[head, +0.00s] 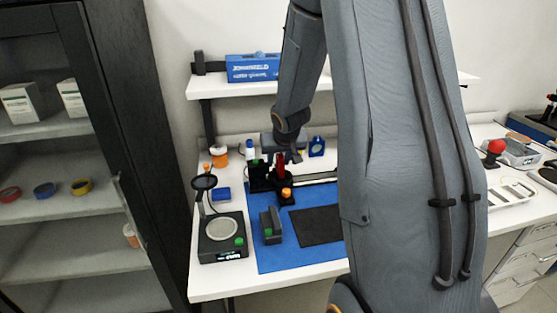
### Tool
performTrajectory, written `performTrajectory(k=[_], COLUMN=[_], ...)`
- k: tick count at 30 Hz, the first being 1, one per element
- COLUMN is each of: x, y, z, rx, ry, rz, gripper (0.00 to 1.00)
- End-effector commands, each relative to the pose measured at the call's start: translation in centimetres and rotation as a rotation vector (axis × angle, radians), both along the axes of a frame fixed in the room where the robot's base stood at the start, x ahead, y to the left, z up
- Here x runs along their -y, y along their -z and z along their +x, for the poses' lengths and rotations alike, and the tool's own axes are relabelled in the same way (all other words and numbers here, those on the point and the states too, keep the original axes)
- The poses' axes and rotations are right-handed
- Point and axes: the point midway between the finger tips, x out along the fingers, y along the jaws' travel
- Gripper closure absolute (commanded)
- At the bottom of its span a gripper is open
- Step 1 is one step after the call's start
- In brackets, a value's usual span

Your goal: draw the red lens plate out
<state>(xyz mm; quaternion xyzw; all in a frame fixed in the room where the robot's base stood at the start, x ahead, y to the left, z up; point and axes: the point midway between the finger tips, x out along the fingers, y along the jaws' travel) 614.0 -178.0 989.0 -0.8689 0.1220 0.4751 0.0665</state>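The red lens plate (281,163) shows as a small upright red piece on the bench, at a black holder (260,178) near the left end of a rail (314,178). My gripper (287,156) points down from above, right at the top of the red plate. The fingers are small and dark here, and I cannot tell whether they are apart or closed on the plate. The plate's upper part is partly hidden by my gripper.
A blue mat (272,258) with a dark pad (314,226) covers the front of the bench. An orange-topped post (287,194) stands close to the plate. A blue ring mount (317,147) stands behind right. A scale-like device (222,240) stands left. A shelf (230,88) hangs above.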

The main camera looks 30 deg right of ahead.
Motion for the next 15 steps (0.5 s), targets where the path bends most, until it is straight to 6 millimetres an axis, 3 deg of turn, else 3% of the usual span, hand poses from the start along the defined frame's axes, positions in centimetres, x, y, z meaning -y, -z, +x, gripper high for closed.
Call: performTrajectory(k=[6, 12, 15], x=[0.06, 0.06, 0.06], y=[-0.07, -0.08, -0.1], z=[0.0, -0.01, 0.0], rx=[0.001, 0.001, 0.001], ry=[0.001, 0.001, 0.001], rz=[0.0, 0.0, 0.0], gripper=[0.67, 1.0, 1.0])
